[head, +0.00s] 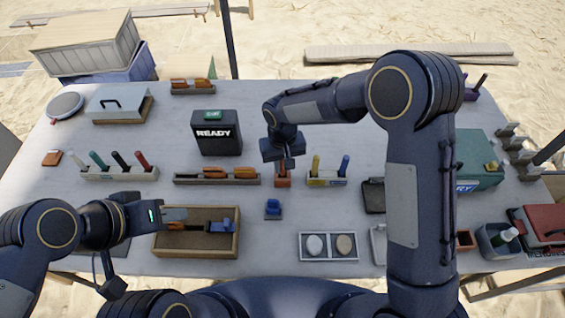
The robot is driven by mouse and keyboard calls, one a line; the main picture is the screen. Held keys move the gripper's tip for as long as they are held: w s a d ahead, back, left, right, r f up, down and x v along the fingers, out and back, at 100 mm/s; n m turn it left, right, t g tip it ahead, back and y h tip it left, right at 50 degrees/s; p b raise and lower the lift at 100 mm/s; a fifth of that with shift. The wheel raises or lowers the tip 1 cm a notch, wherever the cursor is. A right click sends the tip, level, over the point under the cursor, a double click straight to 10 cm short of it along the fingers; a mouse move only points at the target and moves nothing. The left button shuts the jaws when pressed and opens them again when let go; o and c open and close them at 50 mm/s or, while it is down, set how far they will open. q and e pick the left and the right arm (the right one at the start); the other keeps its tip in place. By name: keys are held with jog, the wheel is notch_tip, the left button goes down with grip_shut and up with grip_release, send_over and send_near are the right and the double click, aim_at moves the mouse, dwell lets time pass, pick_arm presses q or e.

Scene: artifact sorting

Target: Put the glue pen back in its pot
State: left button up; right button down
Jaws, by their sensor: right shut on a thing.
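My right gripper (288,162) points down at the middle of the table, just above a small orange-brown pot (283,180). It is shut on a thin thing that I take to be the glue pen, mostly hidden by the gripper. I cannot tell whether the pen's tip is inside the pot or above it. My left gripper (184,218) is low over the left part of a wooden tray (196,254). I cannot make out the gap between its fingers.
Pen racks (120,174) (326,182) and a tool rack (217,181) flank the pot. A black READY box (216,138) stands behind. A blue block (273,208) sits in front of the pot. A two-compartment tray (329,258) lies near the front edge.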

jog(key=shift+f, duration=0.1)
jog(key=c, duration=1.4)
grip_release()
jog(key=shift+o, duration=0.2)
